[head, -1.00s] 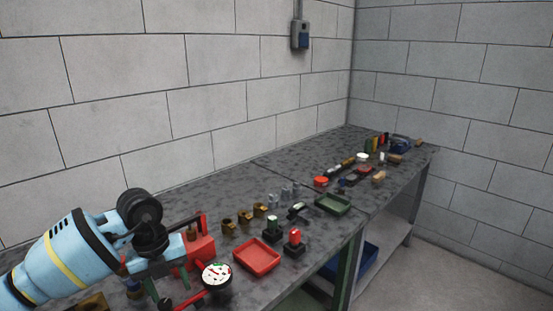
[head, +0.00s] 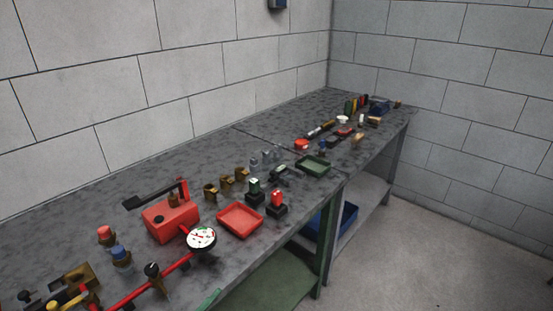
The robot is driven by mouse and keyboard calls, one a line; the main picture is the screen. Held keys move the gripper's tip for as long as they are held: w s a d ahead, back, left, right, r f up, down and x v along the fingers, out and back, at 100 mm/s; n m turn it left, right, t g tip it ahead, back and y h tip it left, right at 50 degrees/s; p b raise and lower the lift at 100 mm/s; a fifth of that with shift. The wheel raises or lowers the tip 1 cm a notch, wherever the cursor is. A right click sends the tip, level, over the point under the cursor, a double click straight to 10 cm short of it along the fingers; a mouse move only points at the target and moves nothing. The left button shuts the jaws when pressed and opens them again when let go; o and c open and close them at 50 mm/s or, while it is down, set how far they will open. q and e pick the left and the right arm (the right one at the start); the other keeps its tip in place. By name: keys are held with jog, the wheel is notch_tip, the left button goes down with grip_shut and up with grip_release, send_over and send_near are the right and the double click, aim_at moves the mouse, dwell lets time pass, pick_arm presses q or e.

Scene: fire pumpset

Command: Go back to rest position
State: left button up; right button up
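Neither of my grippers shows in the head view now, so whether they are open or shut is hidden. The grey workbench (head: 95,217) runs from the lower left to the back right. On its near part stands a red pump box (head: 170,222) with a dark lever handle. A white-faced gauge (head: 201,238) sits beside it, on a red pipe (head: 128,299) with brass fittings.
A red tray (head: 240,219) and a green tray (head: 313,166) lie on the bench. Small green and red switches (head: 276,203) stand between them. A blue bin (head: 338,221) is on the lower shelf. The floor (head: 420,255) at the right is clear.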

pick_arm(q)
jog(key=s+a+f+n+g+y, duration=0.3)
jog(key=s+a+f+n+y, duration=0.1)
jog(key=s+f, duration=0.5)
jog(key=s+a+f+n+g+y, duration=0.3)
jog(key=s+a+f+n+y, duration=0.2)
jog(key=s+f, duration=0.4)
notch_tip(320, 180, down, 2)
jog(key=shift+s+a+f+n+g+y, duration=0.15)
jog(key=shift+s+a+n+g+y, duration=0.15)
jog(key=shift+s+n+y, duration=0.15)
